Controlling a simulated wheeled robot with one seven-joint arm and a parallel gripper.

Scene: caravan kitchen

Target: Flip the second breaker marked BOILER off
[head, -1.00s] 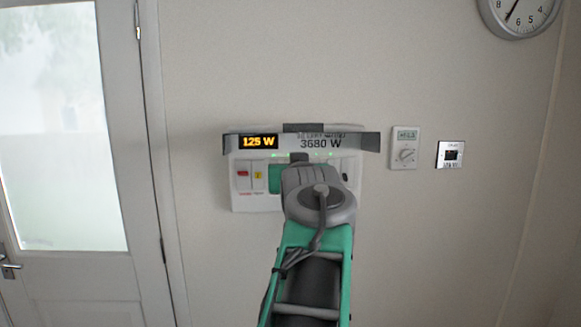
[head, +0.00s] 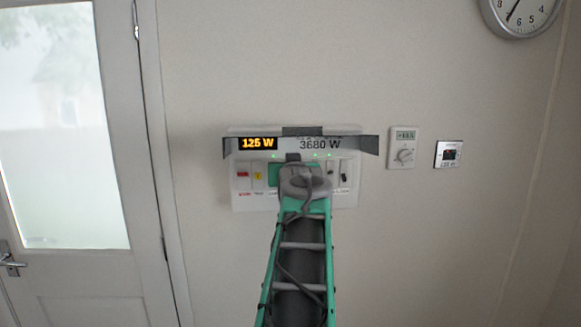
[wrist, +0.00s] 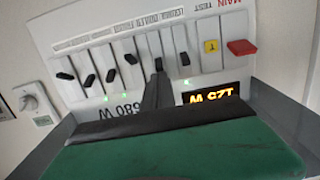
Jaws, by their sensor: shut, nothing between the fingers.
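The white breaker panel (head: 240,200) is on the wall in the head view, behind my gripper. The wrist view shows it upside down, with a row of black levers, a yellow test button (wrist: 211,46) and a red main switch (wrist: 241,47). The small labels are blurred; one near the middle seems to read BOILER (wrist: 155,18). My gripper (head: 293,157) is shut and empty at the panel's middle. In the wrist view its dark fingertips (wrist: 156,80) are just by one black lever (wrist: 158,65), between two others (wrist: 131,59) (wrist: 184,59). I cannot tell whether they touch it.
An orange display (head: 259,143) reads 125 W, beside printed 3680 W. Dark grey pieces (head: 370,144) stick out along the panel's top. A thermostat (head: 403,148) and small metal plate (head: 449,153) are to the right, a door (head: 70,150) to the left. Several green lights glow.

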